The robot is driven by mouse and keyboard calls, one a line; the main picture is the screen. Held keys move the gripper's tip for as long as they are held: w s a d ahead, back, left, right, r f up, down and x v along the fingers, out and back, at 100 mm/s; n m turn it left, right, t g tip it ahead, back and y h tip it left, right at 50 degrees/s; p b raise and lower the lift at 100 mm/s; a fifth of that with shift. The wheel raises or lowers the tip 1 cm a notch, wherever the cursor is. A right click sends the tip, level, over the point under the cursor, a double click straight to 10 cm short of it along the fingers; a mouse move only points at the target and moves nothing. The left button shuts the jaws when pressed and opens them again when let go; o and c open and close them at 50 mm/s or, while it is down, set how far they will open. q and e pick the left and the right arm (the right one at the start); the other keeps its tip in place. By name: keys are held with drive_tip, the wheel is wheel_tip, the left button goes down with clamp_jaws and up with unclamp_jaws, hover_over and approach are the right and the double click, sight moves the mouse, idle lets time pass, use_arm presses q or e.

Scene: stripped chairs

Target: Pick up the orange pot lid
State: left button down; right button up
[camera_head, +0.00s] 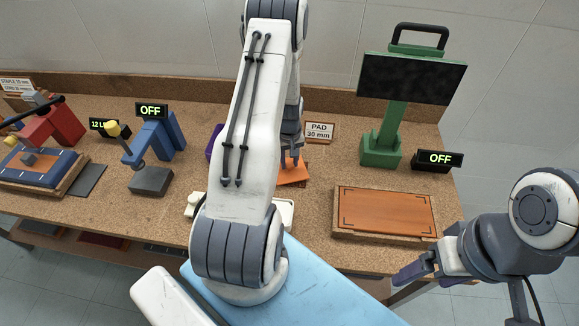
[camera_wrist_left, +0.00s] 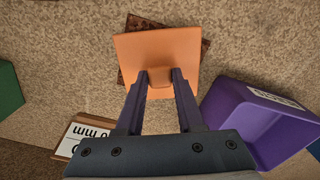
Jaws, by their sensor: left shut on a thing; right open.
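The orange pot lid (camera_wrist_left: 158,48) is a flat square plate with a small block-shaped knob, seen from above in the left wrist view. My left gripper (camera_wrist_left: 161,76) has its two purple fingers shut on the knob. In the head view the lid (camera_head: 294,174) shows partly behind my left arm, below my left gripper (camera_head: 291,160). A dark brown patch shows under the lid's edges; I cannot tell whether the lid touches it. My right gripper (camera_head: 413,270) is open and empty at the front right, beside the table's edge.
A purple container (camera_wrist_left: 262,122) stands close to the right of my left fingers in the wrist view. A "PAD 30 mm" sign (camera_head: 319,131) and a green stand with a dark screen (camera_head: 411,78) are nearby. An orange-brown board (camera_head: 386,211) lies front right. Blue (camera_head: 160,139) and red devices stand left.

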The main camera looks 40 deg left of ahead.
sight(293, 166)
use_arm(q)
drive_tip(key=shift+r, duration=0.1)
drive_tip(key=shift+r+b, duration=0.3)
drive_tip(key=shift+r, duration=0.2)
drive_tip(key=r, duration=0.1)
drive_tip(key=d+r+b, duration=0.1)
drive_tip(key=r, duration=0.1)
drive_tip(key=shift+s+d+r+b, duration=0.1)
drive_tip(key=shift+d+r+b, duration=0.15)
drive_tip(key=shift+r+b, duration=0.1)
drive_tip(key=s+d+r+b, duration=0.2)
drive_tip(key=d+r, duration=0.4)
drive_tip(key=d, duration=0.4)
